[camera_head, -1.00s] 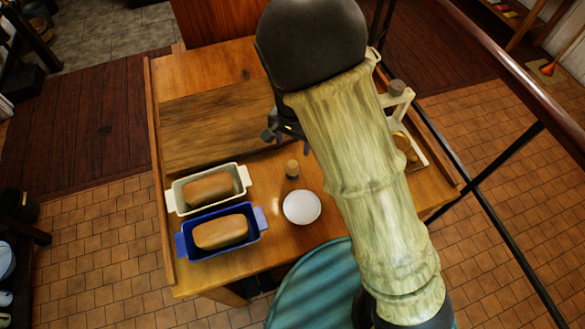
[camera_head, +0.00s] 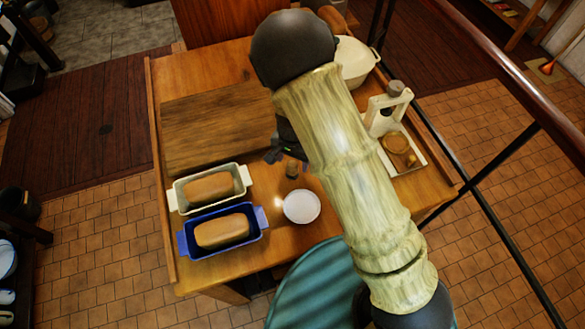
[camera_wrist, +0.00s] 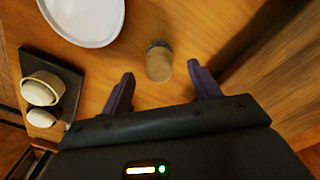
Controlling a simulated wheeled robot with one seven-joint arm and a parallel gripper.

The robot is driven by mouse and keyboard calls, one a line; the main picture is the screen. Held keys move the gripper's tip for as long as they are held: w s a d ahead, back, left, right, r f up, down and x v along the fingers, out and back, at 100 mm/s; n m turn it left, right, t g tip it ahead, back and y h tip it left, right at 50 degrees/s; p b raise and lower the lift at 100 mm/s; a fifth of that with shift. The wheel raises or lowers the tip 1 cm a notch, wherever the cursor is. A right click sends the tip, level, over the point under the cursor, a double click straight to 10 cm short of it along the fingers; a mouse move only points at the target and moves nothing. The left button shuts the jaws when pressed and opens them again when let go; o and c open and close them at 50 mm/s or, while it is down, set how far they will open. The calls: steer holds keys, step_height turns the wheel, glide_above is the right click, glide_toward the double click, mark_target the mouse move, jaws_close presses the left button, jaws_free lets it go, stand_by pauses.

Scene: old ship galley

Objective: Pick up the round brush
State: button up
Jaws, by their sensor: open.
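The round brush (camera_head: 291,168) appears to be the small short cylinder with a tan top standing upright on the wooden table, above the white plate. In the wrist view the brush (camera_wrist: 158,62) has a tan top and a greyish edge, and lies ahead of the gap between my fingertips. My gripper (camera_wrist: 159,75) is open and empty, with a dark finger on each side of the gap. In the head view my gripper (camera_head: 279,156) hangs just beside the brush, at its upper left, partly hidden by my arm. I cannot tell its exact height.
A white plate (camera_head: 301,206) is close below the brush. A cream loaf dish (camera_head: 242,185) and a blue loaf dish (camera_head: 262,238) hold loaves at left. A cream pot (camera_head: 357,62) and a tray (camera_head: 414,167) with a cream holder stand at right. A cutting board (camera_head: 215,130) lies upper left.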

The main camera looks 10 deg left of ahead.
mark_target(292, 164)
step_height(292, 164, down, 4)
steer(key=shift+f+p, duration=0.1)
steer(key=shift+p, duration=0.35)
steer(key=shift+c, duration=0.4)
steer(key=c, duration=1)
